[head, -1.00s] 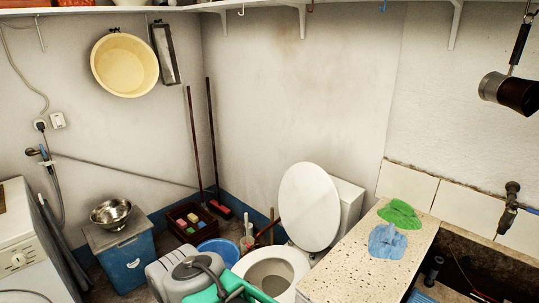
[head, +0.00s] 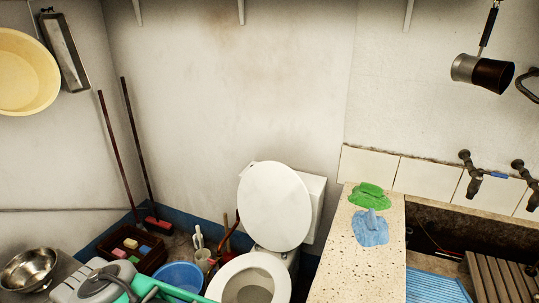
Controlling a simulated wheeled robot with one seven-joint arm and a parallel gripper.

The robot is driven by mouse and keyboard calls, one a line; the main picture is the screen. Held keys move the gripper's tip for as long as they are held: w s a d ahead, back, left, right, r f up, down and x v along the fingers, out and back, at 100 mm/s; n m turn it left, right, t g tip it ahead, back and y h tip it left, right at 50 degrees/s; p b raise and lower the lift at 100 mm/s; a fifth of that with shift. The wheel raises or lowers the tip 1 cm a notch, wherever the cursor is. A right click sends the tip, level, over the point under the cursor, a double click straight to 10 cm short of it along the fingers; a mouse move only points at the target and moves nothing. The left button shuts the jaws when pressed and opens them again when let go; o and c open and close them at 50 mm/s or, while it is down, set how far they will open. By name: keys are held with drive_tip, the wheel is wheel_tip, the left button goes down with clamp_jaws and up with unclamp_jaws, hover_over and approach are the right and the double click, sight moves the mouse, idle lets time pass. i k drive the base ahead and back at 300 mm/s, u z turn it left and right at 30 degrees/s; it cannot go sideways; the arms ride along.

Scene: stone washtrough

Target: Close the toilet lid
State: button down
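The white toilet lid (head: 274,206) stands raised, leaning back against the white cistern (head: 317,204). The toilet seat (head: 227,272) lies flat on the bowl below it, at the bottom middle of the head view. My gripper is not in view.
A stone counter (head: 350,268) with a green cloth (head: 370,196) and a blue cloth (head: 371,228) stands close right of the toilet. A brush (head: 197,238) stands beside the toilet.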

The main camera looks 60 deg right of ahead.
sight(274, 204)
drive_tip(key=z, duration=0.8)
drive_tip(key=i, duration=0.8)
drive_tip(key=z, duration=0.85)
